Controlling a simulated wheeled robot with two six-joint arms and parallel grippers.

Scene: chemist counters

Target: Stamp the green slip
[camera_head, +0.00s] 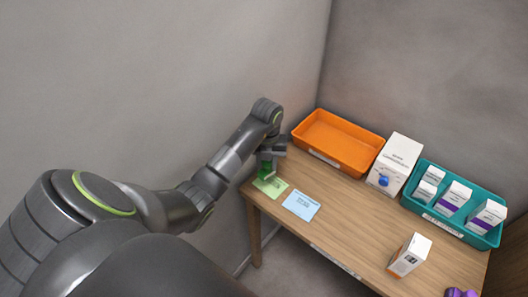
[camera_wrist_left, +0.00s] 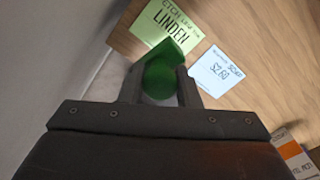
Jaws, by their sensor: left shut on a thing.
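The green slip (camera_head: 270,186) lies on the wooden table near its left corner; in the left wrist view the slip (camera_wrist_left: 165,27) reads "LINDEN". My left gripper (camera_head: 267,165) is shut on a green stamp (camera_head: 265,172) and holds it over or at the far edge of the slip. In the left wrist view the stamp (camera_wrist_left: 163,70) sits between the fingers (camera_wrist_left: 160,88) and overlaps the slip's lower edge. I cannot tell whether the stamp touches the slip. My right gripper is not in view.
A blue slip (camera_head: 301,205) lies right of the green one. Behind are an orange tray (camera_head: 340,164), a white box (camera_head: 404,150) with a blue knob-like thing (camera_head: 383,181), and a teal bin (camera_head: 408,201) of white boxes. An orange-and-white carton (camera_head: 410,254) and a purple object (camera_head: 462,293) are nearer.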

